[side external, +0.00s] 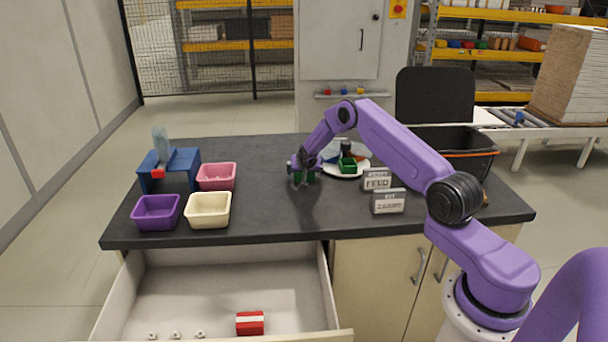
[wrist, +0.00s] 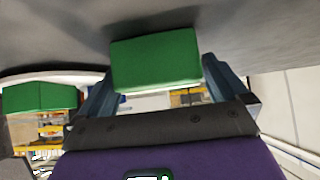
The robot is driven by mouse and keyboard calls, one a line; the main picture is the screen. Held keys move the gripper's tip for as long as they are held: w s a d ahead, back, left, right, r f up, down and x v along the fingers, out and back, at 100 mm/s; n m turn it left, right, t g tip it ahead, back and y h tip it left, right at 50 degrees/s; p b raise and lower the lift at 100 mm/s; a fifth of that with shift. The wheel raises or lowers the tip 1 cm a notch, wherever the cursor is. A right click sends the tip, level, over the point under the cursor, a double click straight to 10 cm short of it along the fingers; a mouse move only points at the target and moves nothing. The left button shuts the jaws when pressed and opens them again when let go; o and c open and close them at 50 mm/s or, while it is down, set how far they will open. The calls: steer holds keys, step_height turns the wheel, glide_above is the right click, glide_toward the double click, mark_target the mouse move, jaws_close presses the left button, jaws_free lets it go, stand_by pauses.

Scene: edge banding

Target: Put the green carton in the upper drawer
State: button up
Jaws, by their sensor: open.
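The green carton (wrist: 155,62) sits on the dark counter, just ahead of and between the open fingers of my gripper (wrist: 160,88) in the wrist view. In the side view the carton (side external: 311,177) is small and mostly hidden by my gripper (side external: 303,178), which is low over the counter's middle. Whether the fingers touch the carton is unclear. An open drawer (side external: 200,285) is pulled out below the counter's front left. It holds a red and white box (side external: 250,323) and several small pale items. No other drawer shows.
A plate (side external: 346,172) with a green container (side external: 348,165) and other items lies right of my gripper. Two signs (side external: 388,201) stand nearer the front. Purple (side external: 157,212), cream (side external: 209,210) and pink (side external: 217,177) bins and a blue holder (side external: 170,170) stand left. The counter's centre front is clear.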

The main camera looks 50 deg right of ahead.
steer(key=c, duration=0.9)
steer(key=shift+c, duration=0.5)
steer(key=shift+r, duration=0.2)
